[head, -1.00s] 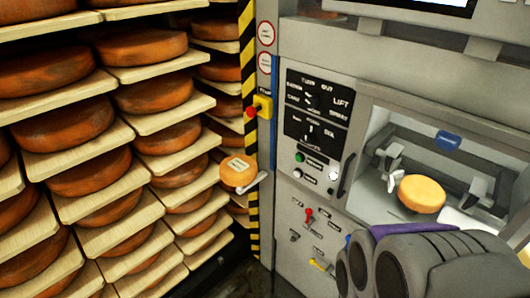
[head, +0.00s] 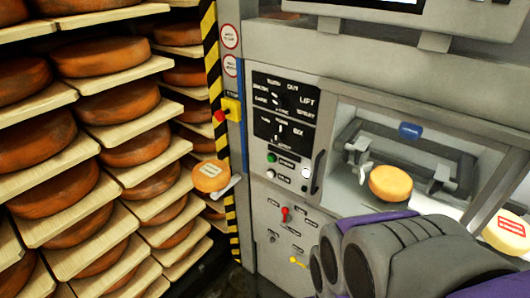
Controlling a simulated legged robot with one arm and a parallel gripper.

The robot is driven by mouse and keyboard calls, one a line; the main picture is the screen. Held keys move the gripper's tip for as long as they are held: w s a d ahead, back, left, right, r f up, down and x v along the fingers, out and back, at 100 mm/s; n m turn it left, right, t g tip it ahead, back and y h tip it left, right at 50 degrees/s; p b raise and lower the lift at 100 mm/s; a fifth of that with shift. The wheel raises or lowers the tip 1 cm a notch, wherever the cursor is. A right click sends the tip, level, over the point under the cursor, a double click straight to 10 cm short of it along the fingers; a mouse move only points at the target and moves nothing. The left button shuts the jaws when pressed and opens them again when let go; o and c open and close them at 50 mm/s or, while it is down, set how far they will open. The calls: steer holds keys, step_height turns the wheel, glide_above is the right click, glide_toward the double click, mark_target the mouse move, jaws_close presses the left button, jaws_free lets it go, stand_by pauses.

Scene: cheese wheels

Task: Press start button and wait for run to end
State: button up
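A grey machine (head: 262,225) stands ahead with a black labelled control panel (head: 283,113) on its front. Below that panel a small green button (head: 271,157) sits above a white button (head: 270,173); a lit white round one (head: 306,173) is to their right. Their labels are too small to read, so I cannot tell which is the start button. Inside the open machine bay, an orange cheese wheel (head: 390,184) sits by grey clamp parts (head: 360,166). Grey and purple parts of my arm fill the lower right, in front of the machine. No gripper fingertips show, and nothing touches the buttons.
Racks of orange cheese wheels on pale boards (head: 85,140) fill the left. A yellow box with a red knob (head: 219,115) is on the striped post (head: 212,60). A labelled cheese (head: 211,176) sticks out beside it; another (head: 508,232) is at right. Red (head: 284,213) and yellow levers (head: 299,262) sit low.

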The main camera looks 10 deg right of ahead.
jaws_close()
stand_by(1.4)
